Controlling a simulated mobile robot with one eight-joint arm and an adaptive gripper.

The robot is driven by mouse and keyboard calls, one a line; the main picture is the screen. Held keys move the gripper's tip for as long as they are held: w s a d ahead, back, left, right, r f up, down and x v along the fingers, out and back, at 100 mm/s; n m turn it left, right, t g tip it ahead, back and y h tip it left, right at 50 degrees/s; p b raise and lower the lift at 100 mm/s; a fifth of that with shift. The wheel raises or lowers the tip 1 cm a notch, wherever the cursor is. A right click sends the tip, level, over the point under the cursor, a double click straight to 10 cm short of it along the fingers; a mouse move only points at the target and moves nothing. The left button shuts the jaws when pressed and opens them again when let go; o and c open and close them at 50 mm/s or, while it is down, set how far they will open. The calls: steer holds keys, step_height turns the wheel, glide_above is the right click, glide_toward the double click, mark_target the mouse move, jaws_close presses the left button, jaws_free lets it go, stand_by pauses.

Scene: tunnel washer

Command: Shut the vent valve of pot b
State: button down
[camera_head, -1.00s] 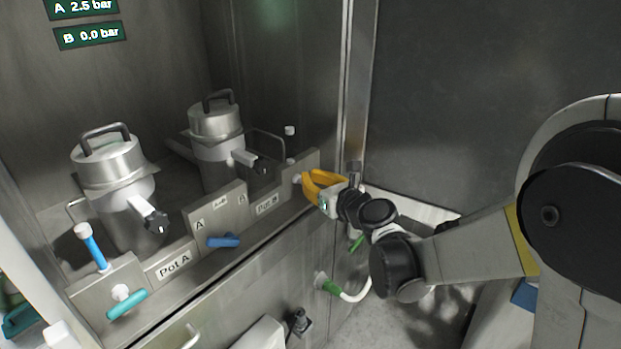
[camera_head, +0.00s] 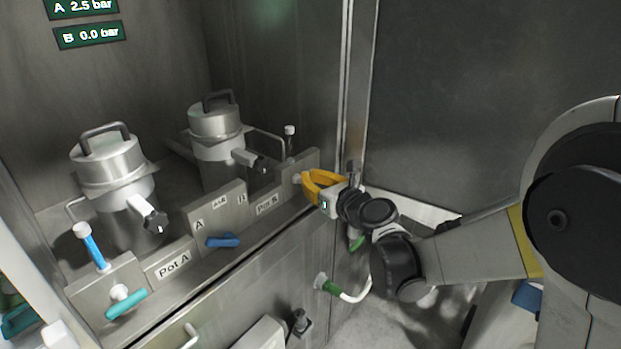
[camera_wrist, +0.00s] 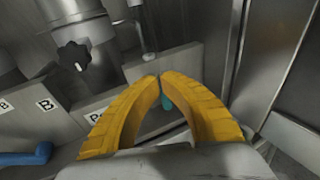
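Pot B (camera_head: 216,150) is the rear steel pot, right of pot A (camera_head: 115,185), behind the panel labelled Pot B (camera_head: 268,206). My yellow-fingered gripper (camera_head: 308,183) is at the right end of that panel, by a small white hub (camera_head: 297,178). In the wrist view my gripper's fingertips (camera_wrist: 160,76) come together. A teal handle (camera_wrist: 167,102), likely the vent valve's, shows in the gap between the fingers. Most of it is hidden, so I cannot tell whether the tips pinch it. The display reads B 0.0 bar (camera_head: 90,36).
Pot A has a teal handle (camera_head: 126,304) and a blue-stemmed tube (camera_head: 92,248). A blue lever (camera_head: 222,241) sits mid-panel. A capped rod (camera_head: 289,140) stands behind the gripper, and a steel post (camera_head: 354,90) rises to the right. A green-ended hose (camera_head: 345,289) hangs below.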

stand_by(0.6)
steer(key=shift+s+a+f, duration=0.1)
steer(key=shift+s+a, duration=0.65)
steer(key=shift+s, duration=0.25)
steer(key=p+v, duration=0.1)
steer(key=v, duration=0.9)
